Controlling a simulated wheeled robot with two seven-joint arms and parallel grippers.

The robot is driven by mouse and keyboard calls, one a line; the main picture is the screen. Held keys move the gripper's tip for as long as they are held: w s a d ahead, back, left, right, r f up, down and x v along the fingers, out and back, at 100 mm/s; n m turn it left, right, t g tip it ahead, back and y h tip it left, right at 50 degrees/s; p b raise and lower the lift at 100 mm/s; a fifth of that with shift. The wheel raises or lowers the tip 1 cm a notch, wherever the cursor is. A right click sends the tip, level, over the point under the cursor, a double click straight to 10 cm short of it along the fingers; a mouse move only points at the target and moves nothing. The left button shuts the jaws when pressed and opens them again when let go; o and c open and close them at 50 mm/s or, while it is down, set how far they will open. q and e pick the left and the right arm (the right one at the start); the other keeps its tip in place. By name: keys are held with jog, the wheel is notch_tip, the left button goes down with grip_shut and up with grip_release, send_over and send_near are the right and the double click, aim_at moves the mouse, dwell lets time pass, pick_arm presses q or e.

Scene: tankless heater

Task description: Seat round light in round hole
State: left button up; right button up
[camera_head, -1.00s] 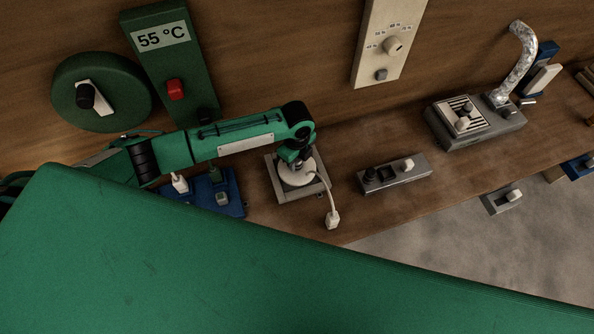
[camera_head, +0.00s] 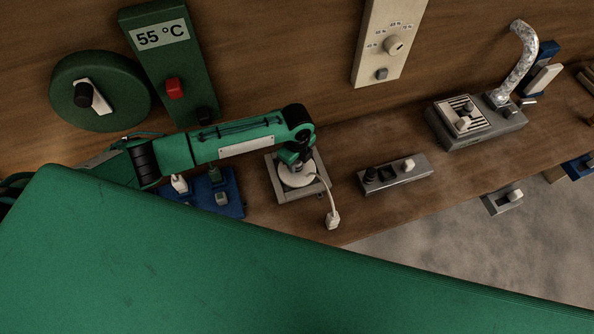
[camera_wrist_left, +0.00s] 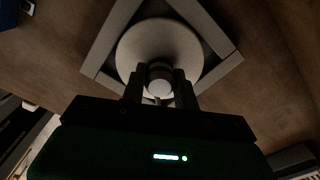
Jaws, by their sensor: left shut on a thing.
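The round light is a white disc (camera_head: 297,177) with a cord, over a square grey frame (camera_head: 284,195) on the bench. In the left wrist view the disc (camera_wrist_left: 137,43) lies within the square frame (camera_wrist_left: 222,69). My left gripper (camera_head: 298,163) comes down from above and is shut on the light's central knob (camera_wrist_left: 160,80). The disc hides the hole, so I cannot tell whether the light is fully down in it. The cord runs to a white plug (camera_head: 333,219) near the bench edge. My right gripper does not show.
A blue socket block (camera_head: 228,199) stands left of the frame, under my arm. A grey switch block (camera_head: 395,174) sits to the right. A heater-like unit with a silver hose (camera_head: 521,62) is farther right. My green body covers the lower foreground.

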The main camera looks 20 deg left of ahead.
pick_arm(q)
jog(key=shift+f, duration=0.15)
jog(key=o, duration=1.2)
notch_tip(320, 180, up, 14)
jog(key=b, duration=0.3)
jog(key=shift+f+b, duration=0.1)
jog(key=shift+b, duration=0.3)
